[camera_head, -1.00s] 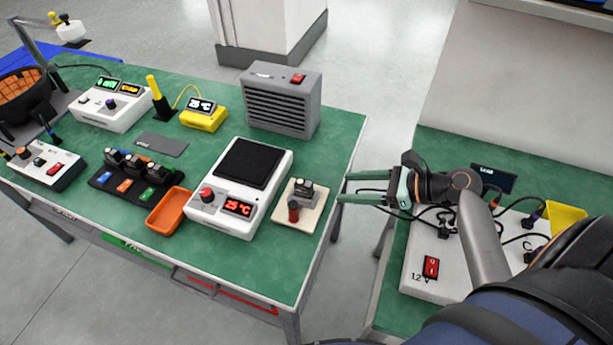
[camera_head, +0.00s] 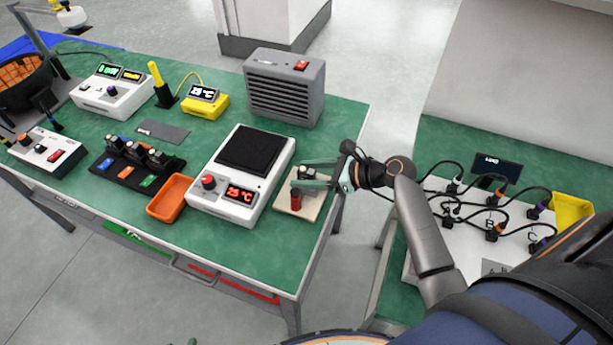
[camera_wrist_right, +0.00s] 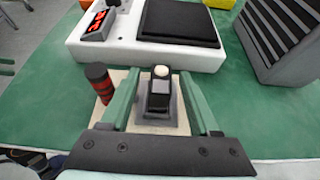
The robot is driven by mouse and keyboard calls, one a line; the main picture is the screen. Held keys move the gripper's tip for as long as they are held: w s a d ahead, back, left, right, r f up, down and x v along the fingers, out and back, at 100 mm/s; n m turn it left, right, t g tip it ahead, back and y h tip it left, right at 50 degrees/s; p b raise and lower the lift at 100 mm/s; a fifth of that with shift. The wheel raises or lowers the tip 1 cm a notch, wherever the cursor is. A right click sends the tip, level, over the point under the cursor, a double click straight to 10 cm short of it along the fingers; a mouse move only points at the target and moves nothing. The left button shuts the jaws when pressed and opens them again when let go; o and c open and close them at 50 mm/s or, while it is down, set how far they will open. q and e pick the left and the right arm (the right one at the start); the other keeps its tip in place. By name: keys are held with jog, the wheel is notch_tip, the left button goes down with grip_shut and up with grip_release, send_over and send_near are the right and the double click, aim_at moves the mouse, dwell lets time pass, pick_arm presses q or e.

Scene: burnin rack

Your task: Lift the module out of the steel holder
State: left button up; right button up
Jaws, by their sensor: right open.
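The module (camera_wrist_right: 159,92), a small black block with a pale round top, sits upright in the grey steel holder (camera_wrist_right: 151,124) on a cream base plate (camera_head: 311,208). In the head view the module (camera_head: 306,173) is partly hidden by my fingers. My right gripper (camera_head: 303,175) is open, with one finger on each side of the module; in the right wrist view the gripper (camera_wrist_right: 160,98) shows a gap beside the module. I cannot tell whether either finger touches it.
A red-and-black knobbed post (camera_wrist_right: 101,84) stands close left of the fingers on the same plate. A white hot plate (camera_head: 241,178) reading 25 °C is just left, and a grey vented box (camera_head: 284,88) behind. An orange tray (camera_head: 171,198) lies further left.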

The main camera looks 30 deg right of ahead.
grip_shut()
dwell(0.5)
